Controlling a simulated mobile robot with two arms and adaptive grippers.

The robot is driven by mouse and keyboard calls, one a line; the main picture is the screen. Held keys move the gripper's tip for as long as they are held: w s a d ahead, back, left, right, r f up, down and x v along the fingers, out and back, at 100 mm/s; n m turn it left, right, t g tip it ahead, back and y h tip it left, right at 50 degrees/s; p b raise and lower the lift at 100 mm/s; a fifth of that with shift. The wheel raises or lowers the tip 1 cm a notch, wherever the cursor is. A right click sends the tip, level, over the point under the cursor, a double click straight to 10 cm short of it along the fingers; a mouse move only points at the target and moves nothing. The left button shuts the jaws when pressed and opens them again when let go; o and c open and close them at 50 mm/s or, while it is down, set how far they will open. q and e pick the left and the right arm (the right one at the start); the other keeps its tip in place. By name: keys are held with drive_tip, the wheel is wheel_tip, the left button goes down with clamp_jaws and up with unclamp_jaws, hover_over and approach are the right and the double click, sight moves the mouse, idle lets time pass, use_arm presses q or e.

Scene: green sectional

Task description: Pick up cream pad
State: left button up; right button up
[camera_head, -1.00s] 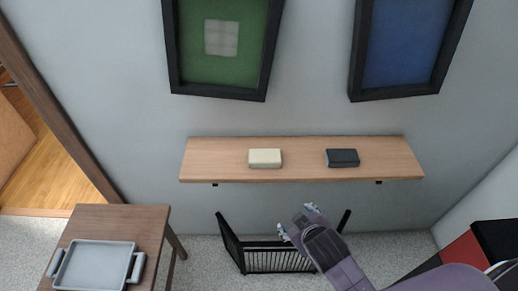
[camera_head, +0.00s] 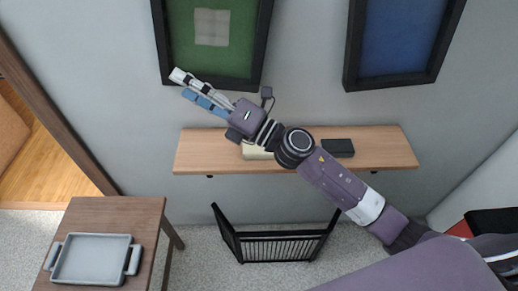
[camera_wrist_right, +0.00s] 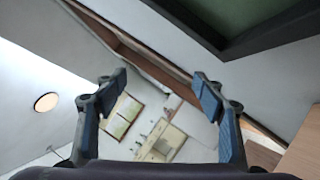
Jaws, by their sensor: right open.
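The cream pad (camera_head: 257,152) lies on the wooden wall shelf (camera_head: 222,158), left of a dark pad (camera_head: 338,148). My right arm crosses in front of it and hides most of it. My right gripper (camera_head: 196,93) is up and to the left of the pad, in front of the wall by the green picture. It is open and empty; the right wrist view also shows its two fingers (camera_wrist_right: 155,90) apart with nothing between them. The cream pad is not in the right wrist view. My left gripper is not in view.
A green framed picture (camera_head: 212,45) and a blue one (camera_head: 403,38) hang above the shelf. A black rack (camera_head: 275,248) stands on the floor below it. A wooden table (camera_head: 116,215) with a grey tray (camera_head: 92,260) is at lower left.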

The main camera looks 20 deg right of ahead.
drive_tip(key=s+a+f+n+g+y, duration=0.1)
drive_tip(key=s+a+f+n+g, duration=0.2)
drive_tip(key=n+g, duration=0.5)
drive_tip(key=n+g+h, duration=0.5)
drive_tip(key=n+h, duration=0.5)
drive_tip(key=h, duration=0.2)
approach(259, 150)
drive_tip(key=shift+w+a+f, duration=0.45)
drive_tip(key=shift+w+a, duration=0.2)
drive_tip(key=shift+w, duration=0.2)
drive_tip(key=shift+d+f+h, duration=0.15)
drive_tip(key=shift+d+h, duration=0.1)
drive_tip(key=shift+h, duration=0.15)
drive_tip(key=p+x, duration=0.2)
drive_tip(key=x, duration=0.5)
drive_tip(key=shift+s+d+f+p, duration=0.15)
drive_tip(key=shift+s+p, duration=0.05)
drive_tip(key=shift+p, duration=0.2)
drive_tip(key=shift+f, duration=0.15)
drive_tip(key=shift+f+b, duration=0.25)
drive_tip(key=shift+b, duration=0.25)
